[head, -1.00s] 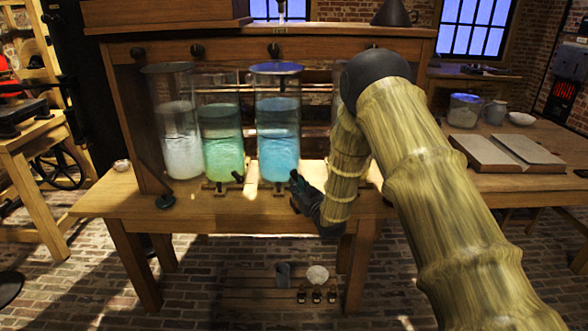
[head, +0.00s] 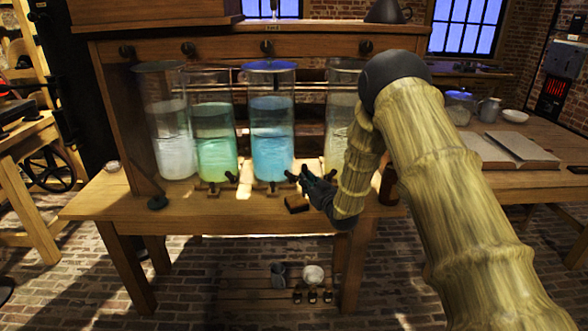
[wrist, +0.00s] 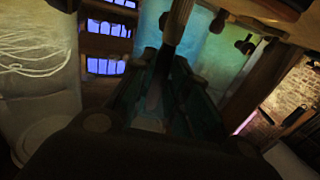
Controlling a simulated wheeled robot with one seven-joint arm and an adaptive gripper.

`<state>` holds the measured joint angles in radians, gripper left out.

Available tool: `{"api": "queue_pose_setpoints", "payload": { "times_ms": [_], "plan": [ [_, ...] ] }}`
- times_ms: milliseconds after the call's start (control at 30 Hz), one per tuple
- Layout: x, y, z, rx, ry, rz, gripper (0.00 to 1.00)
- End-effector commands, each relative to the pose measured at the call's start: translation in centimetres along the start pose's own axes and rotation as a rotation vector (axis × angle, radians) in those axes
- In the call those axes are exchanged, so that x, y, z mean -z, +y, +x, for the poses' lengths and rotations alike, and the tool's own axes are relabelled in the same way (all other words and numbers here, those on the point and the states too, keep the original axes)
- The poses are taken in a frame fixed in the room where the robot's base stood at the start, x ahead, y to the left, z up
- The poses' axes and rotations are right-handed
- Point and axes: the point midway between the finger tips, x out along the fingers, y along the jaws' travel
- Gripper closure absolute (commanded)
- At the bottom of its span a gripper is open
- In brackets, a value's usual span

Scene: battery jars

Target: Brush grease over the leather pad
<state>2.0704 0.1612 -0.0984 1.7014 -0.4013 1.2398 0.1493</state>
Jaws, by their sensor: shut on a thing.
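My gripper (head: 308,178) is over the front of the wooden bench, just in front of the blue jar. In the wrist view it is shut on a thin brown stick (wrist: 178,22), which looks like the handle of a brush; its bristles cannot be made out. A small brown block (head: 297,204), possibly the leather pad, lies on the bench just below and left of the gripper. They look apart, but the height is hard to judge. I cannot pick out any grease.
The bench (head: 110,205) holds tall glass jars: a clear one (head: 170,130), a green one (head: 214,140), a blue one (head: 272,135) and a pale one (head: 340,125) partly behind my arm. Taps stick out in front. An open book (head: 510,150) lies on the right table.

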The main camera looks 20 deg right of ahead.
Motion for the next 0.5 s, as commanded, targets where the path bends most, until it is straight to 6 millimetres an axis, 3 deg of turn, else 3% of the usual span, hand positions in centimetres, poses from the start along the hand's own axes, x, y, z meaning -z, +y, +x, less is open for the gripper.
{"api": "queue_pose_setpoints", "payload": {
  "times_ms": [133, 500],
  "plan": [
    [2.2, -0.1, 0.2, 0.004, 0.003, -0.001, 1.0],
    [5.3, -0.8, 0.5, 0.011, 0.0, 0.0, 1.0]
  ]
}}
